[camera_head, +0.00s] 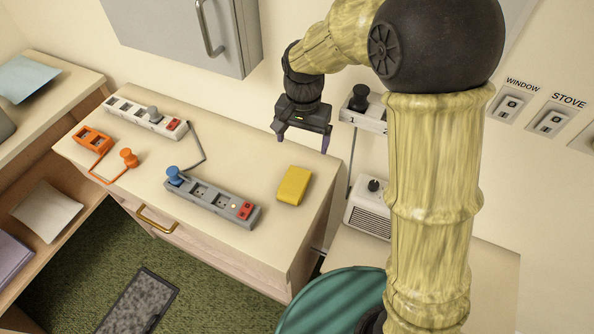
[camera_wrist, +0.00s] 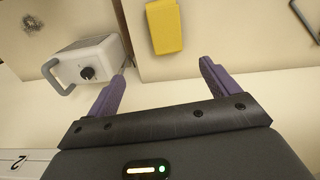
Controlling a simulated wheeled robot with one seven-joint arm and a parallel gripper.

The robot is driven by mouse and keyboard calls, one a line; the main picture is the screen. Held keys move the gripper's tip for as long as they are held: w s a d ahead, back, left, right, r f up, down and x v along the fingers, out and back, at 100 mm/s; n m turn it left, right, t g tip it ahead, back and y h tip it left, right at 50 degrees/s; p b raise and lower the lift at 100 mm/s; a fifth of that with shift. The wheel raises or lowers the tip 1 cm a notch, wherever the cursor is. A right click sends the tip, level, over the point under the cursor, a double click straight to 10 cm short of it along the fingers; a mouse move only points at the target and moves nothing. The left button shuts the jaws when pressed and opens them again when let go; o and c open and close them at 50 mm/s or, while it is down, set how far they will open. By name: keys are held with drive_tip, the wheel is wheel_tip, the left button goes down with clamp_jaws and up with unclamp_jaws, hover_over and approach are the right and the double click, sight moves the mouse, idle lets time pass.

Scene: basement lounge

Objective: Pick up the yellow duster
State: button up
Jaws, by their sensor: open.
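The yellow duster (camera_head: 294,186) is a small yellow block lying on the right part of the cream cabinet top. It also shows in the wrist view (camera_wrist: 165,27), at the top middle, beyond the fingertips. My gripper (camera_head: 303,141) is above the cabinet's back right area, behind and above the duster, and apart from it. Its two purple fingers (camera_wrist: 163,78) are spread in the wrist view with nothing between them.
The cabinet top (camera_head: 235,144) also bears a grey power strip (camera_head: 211,200) with a blue plug, a white strip (camera_head: 145,117) and an orange socket (camera_head: 92,140). A white heater-like box (camera_head: 370,212) stands right of the cabinet. A grey wall cabinet (camera_head: 190,30) hangs above.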

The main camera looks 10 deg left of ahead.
drive_tip(key=shift+w+a, duration=0.3)
drive_tip(key=shift+a, duration=0.35)
drive_tip(key=p, duration=0.1)
hover_over(296, 179)
drive_tip(key=f, duration=1.2)
drive_tip(key=shift+w+d+f, duration=0.15)
drive_tip(key=shift+w, duration=0.15)
drive_tip(key=shift+s, duration=0.1)
drive_tip(key=shift+s+f+p, duration=0.1)
drive_tip(key=shift+f+p, duration=0.2)
drive_tip(key=shift+f, duration=0.05)
drive_tip(key=f, duration=0.2)
drive_tip(key=f+p, duration=0.1)
drive_tip(key=shift+s+a+f, duration=0.15)
drive_tip(key=shift+a, duration=0.1)
drive_tip(key=shift+f, duration=0.6)
